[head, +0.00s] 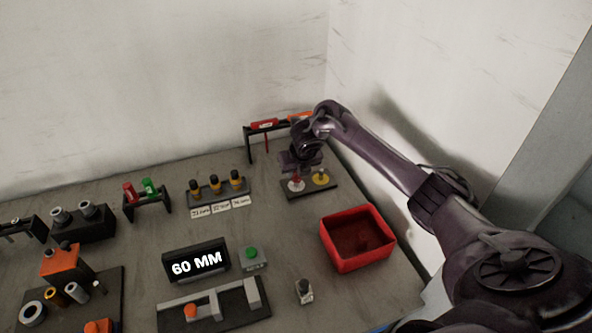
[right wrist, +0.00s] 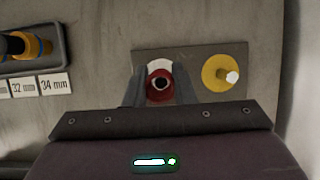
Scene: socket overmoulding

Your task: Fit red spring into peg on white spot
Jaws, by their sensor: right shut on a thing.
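My right gripper (head: 297,170) is shut on the red spring (head: 296,178), directly over the white spot (head: 293,188) on the dark plate. In the right wrist view the red spring (right wrist: 160,86) shows as a ring between the two fingers (right wrist: 159,90). The white spot (right wrist: 158,64) shows just behind the ring. A small pale point shows within the ring, but I cannot tell whether the spring is around the peg or just above it. The peg on the white spot is mostly hidden. My left gripper is not in view.
A yellow spot (head: 320,177) with a pale-topped peg is beside the white one on the plate (right wrist: 199,94). A black rack (head: 247,134) with a red part stands behind. A red bin (head: 326,247) is in front. A holder (head: 219,200) with several yellow-and-black pieces stands left.

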